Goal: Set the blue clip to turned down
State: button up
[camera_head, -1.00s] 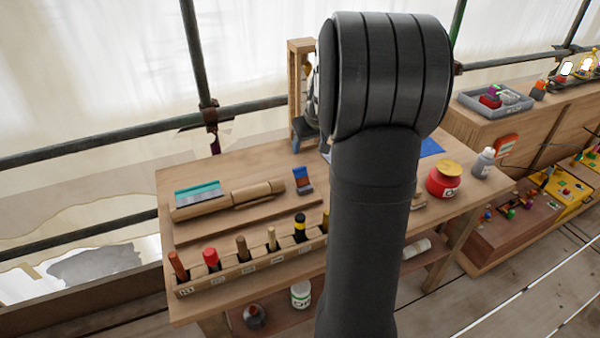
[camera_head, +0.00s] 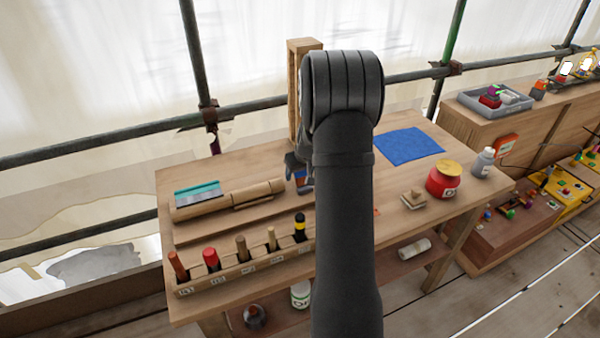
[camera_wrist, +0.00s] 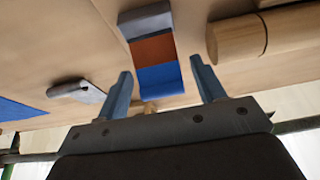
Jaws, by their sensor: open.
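A small banded piece with grey, rust-orange and blue sections (camera_wrist: 152,48), which I take for the blue clip, stands out in the wrist view. Its blue end points toward my gripper (camera_wrist: 160,72). My gripper is open, with one finger to each side of the blue end and slightly short of it; nothing is held. In the head view, the clip (camera_head: 304,182) is partly hidden by my gripper (camera_head: 298,168) and arm. It is on the wooden bench near the rolling-pin-like wooden cylinder. I cannot tell whether a finger touches it.
The wooden cylinder (camera_wrist: 238,38) lies close to the right finger. A tool rack (camera_head: 245,260) with several handles is along the bench front. A wooden post (camera_head: 294,95) stands behind. A blue cloth (camera_head: 409,143), red jar (camera_head: 443,181) and grey bottle (camera_head: 482,163) are right.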

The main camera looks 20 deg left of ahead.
jog(key=shift+f, duration=0.15)
jog(key=c, duration=1)
jog(key=shift+w+a+f+g+h, duration=0.2)
jog(key=shift+a+g+h, duration=0.1)
jog(key=shift+g+h, duration=0.1)
jog(key=shift+w+a+f+g+h, duration=0.1)
jog(key=shift+f+g+h, duration=0.2)
jog(key=shift+g+h, duration=0.35)
jog(key=shift+w+a+f+g+h, duration=0.1)
jog(key=shift+f+g+h, duration=0.2)
jog(key=shift+g+h, duration=0.35)
jog(key=o, duration=1)
